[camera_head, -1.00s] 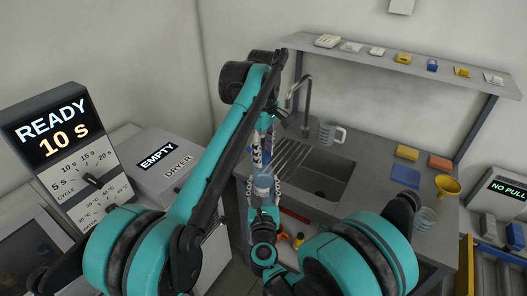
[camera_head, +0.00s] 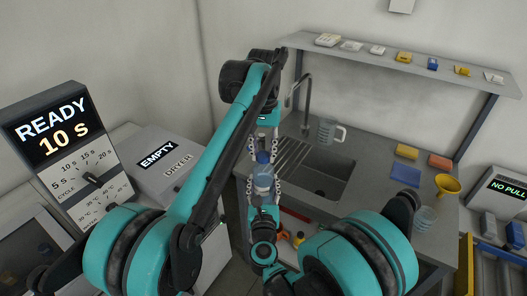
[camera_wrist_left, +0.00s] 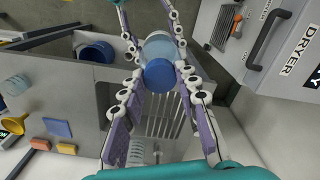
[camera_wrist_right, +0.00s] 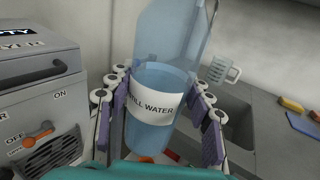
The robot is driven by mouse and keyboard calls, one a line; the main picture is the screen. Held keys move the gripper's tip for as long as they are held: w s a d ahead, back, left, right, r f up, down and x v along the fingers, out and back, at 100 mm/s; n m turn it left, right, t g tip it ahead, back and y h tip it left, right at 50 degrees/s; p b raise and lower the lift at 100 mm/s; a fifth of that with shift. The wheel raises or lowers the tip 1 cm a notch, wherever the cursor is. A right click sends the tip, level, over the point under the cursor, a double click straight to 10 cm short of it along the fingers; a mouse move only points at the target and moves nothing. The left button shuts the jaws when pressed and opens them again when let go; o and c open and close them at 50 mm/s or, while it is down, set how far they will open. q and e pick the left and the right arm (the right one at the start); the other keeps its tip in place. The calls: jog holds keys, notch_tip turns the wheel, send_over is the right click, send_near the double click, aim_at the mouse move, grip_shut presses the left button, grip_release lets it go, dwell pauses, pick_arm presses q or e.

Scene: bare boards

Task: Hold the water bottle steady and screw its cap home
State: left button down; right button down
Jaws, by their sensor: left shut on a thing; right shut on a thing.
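A clear blue water bottle (camera_head: 262,182) with a white "STILL WATER" label stands roughly upright in front of the sink. My right gripper (camera_wrist_right: 165,103) is shut on its body; the right wrist view shows pads on both sides of the label (camera_wrist_right: 152,104). The blue cap (camera_head: 262,157) is at the bottle's top, and it shows in the left wrist view (camera_wrist_left: 160,75) in line with the bottle (camera_wrist_left: 160,46). My left gripper (camera_head: 263,150) points down from above and is shut on the cap. The bottle's thread is hidden, so I cannot tell how far the cap is seated.
The sink (camera_head: 322,175) and a clear jug (camera_head: 328,132) lie behind and right of the bottle. A yellow funnel (camera_head: 447,186) and sponges (camera_head: 407,152) are on the counter. The dryer (camera_head: 165,165) stands at the left. A shelf (camera_head: 400,62) runs above the counter.

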pick_arm(q)
jog(key=m, duration=1.1)
jog(key=c, duration=1.1)
grip_release()
jog(key=shift+r, duration=2.25)
jog(key=shift+c, duration=0.2)
